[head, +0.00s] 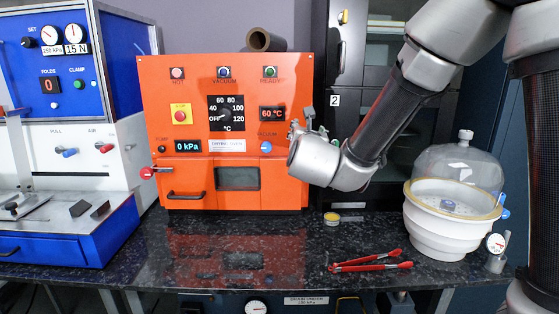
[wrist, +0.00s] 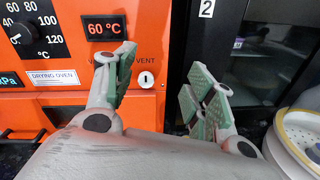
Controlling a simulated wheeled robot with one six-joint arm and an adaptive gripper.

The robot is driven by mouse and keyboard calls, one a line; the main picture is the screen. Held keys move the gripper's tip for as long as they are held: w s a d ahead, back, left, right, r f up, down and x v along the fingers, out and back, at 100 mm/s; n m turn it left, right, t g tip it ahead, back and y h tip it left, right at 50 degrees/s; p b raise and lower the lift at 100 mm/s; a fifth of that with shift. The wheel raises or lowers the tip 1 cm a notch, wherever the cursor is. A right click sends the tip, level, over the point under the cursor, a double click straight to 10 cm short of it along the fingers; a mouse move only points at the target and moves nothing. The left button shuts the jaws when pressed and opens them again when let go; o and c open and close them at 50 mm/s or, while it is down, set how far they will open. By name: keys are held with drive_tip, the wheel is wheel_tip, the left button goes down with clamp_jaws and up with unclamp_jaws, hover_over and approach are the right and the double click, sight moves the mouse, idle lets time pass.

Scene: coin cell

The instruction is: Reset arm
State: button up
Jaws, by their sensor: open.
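My arm reaches in from the upper right in the head view. My gripper (head: 306,120) is in front of the right side of the orange drying oven (head: 155,110), below its green READY button. In the wrist view my gripper (wrist: 158,85) is open, with green-padded fingers spread apart and nothing between them. The oven's VENT knob (wrist: 146,79) shows between the fingers; in the head view the blue-capped knob (head: 265,147) is just left of my gripper. The oven door is shut. My wrist hides part of the oven's right edge.
A glass-domed white desiccator (head: 440,232) stands at the right. Red-handled tongs (head: 370,266) and a small yellow-topped tin (head: 332,218) lie on the dark speckled counter (head: 260,275). A blue and white machine (head: 110,145) stands at the left. The counter's middle front is clear.

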drive_tip(key=s+d+f+m+g+h, duration=0.25)
drive_tip(key=d+m+g, duration=0.2)
drive_tip(key=d, duration=0.35)
drive_tip(key=s+d+f+m+g+h, duration=0.1)
drive_tip(key=s+d+m+g+h, duration=0.25)
drive_tip(key=d+m, duration=0.35)
drive_tip(key=s+d+f+m+g+h, duration=0.1)
drive_tip(key=s+d+m+g+h, duration=0.15)
drive_tip(key=d+m, duration=0.45)
drive_tip(key=s+d+f+m+g+y, duration=0.2)
drive_tip(key=s+d+m+g+y, duration=0.15)
drive_tip(key=s, duration=0.45)
drive_tip(key=s+d+f+m+g+y, duration=0.2)
drive_tip(key=s+d+m, duration=0.15)
drive_tip(key=s, duration=0.35)
drive_tip(key=s+r+m+t+y, duration=0.2)
drive_tip(key=s+m, duration=0.4)
drive_tip(key=s, duration=0.3)
drive_tip(key=shift+s+r+m+t+y, duration=0.4)
drive_tip(key=shift+r+y, duration=0.2)
drive_tip(key=shift+y, duration=0.5)
drive_tip(key=shift+a, duration=0.1)
